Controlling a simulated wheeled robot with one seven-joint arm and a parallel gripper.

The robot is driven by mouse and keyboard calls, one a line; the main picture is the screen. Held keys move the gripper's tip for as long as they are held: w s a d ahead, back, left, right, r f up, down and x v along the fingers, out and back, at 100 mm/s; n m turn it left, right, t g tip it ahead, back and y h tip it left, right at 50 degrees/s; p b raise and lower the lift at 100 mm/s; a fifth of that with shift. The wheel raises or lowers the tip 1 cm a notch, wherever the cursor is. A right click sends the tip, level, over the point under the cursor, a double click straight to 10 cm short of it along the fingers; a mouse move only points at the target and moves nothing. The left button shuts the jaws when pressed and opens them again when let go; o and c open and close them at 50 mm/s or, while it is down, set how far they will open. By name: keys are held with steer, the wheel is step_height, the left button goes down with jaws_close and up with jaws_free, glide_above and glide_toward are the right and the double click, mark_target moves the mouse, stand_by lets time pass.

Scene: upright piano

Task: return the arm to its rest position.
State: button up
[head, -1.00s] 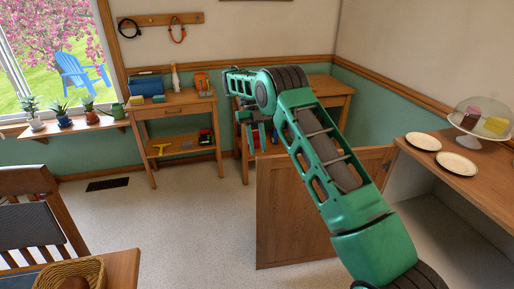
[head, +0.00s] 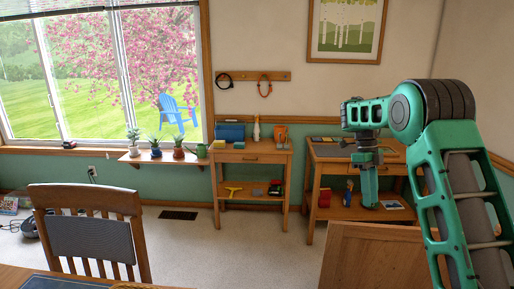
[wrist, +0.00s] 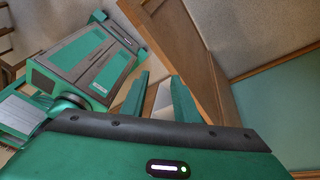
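My green arm (head: 462,200) rises at the right of the head view, bends at a dark elbow and reaches left. My gripper (head: 369,203) hangs down from its end, in front of the right wooden table (head: 325,157). In the wrist view my gripper (wrist: 160,78) has two green fingers standing apart, with nothing held between them. Parts of my own body fill the left of the wrist view.
A small table (head: 250,158) with tools is at the back. A chair (head: 95,235) and a table edge (head: 75,277) are at the front left. Open floor (head: 225,255) lies between.

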steer(key=s+d+r+n, duration=0.3)
steer(key=s+n, duration=0.1)
steer(key=s, duration=0.4)
steer(key=s+d+r+n+t, duration=0.1)
steer(key=s+d+r+n, duration=0.1)
steer(key=s+n, duration=0.35)
steer(key=s+d+r+n, duration=0.2)
steer(key=s+d+r, duration=0.1)
steer(key=s, duration=0.7)
steer(key=s+a+f+n+t, duration=0.1)
steer(key=s+a+f+n, duration=0.1)
steer(key=s+n, duration=0.3)
steer(key=s+a+f+n+t+y, duration=0.1)
steer(key=s+a+f+n, duration=0.2)
steer(key=s, duration=1.1)
steer(key=shift+s+a+f+n+t, duration=0.15)
steer(key=shift+f+n+t, duration=0.25)
steer(key=shift+f+n, duration=0.75)
steer(key=shift+r, duration=0.2)
